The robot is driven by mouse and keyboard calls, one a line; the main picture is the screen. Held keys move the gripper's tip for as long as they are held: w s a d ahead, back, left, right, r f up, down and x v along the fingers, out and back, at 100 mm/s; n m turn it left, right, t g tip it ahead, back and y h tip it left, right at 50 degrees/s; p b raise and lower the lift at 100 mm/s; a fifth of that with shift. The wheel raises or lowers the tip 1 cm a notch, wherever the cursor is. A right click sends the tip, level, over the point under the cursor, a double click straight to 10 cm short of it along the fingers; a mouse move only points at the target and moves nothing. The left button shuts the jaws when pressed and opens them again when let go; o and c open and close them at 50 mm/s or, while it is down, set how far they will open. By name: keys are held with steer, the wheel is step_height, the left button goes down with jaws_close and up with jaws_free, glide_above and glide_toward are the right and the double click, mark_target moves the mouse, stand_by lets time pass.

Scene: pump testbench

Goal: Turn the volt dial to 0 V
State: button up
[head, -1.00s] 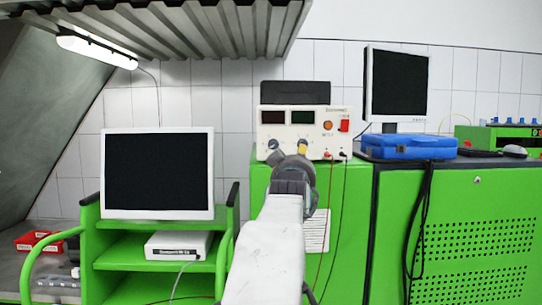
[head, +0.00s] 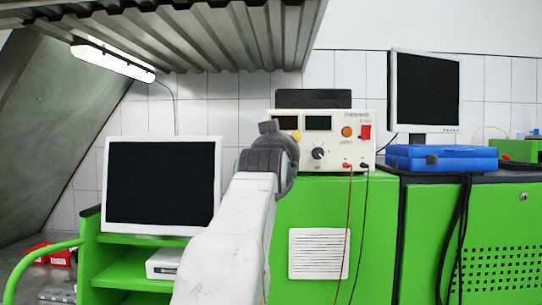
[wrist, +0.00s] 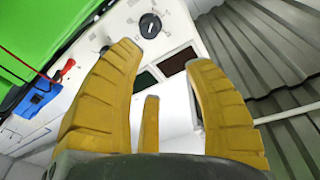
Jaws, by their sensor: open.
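The power supply (head: 362,118) is a cream box with a dark red and a green display. A black dial (head: 318,153) shows on its front, right of my arm. A black dial with a white pointer also shows in the wrist view (wrist: 150,25), beyond my fingers; it looks like the left one, which my arm hides in the head view. I cannot read which dial is volts. My gripper (wrist: 163,57) is open and empty, its yellow fingers apart and pointing at the panel, seemingly not touching a dial. In the head view only a yellow fingertip (head: 296,135) shows.
Red and black leads hang from sockets (head: 347,165) low on the panel. The supply stands on a green cabinet (head: 380,240). A blue case (head: 440,158) and a monitor (head: 425,90) are to the right; another monitor (head: 162,185) is to the left. A corrugated hood (head: 230,40) overhangs.

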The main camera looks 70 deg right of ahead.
steer(key=w+d+f+m+y+p, duration=0.1)
steer(key=w+d+f+m+p, duration=0.1)
steer(key=d+m+p, duration=0.2)
steer(key=shift+s+p+x, duration=0.35)
steer(key=shift+p+x, duration=0.75)
steer(key=shift+x, duration=0.45)
steer(key=shift+d, duration=0.1)
steer(key=shift+c, duration=0.2)
steer(key=shift+s, duration=0.1)
jaws_close()
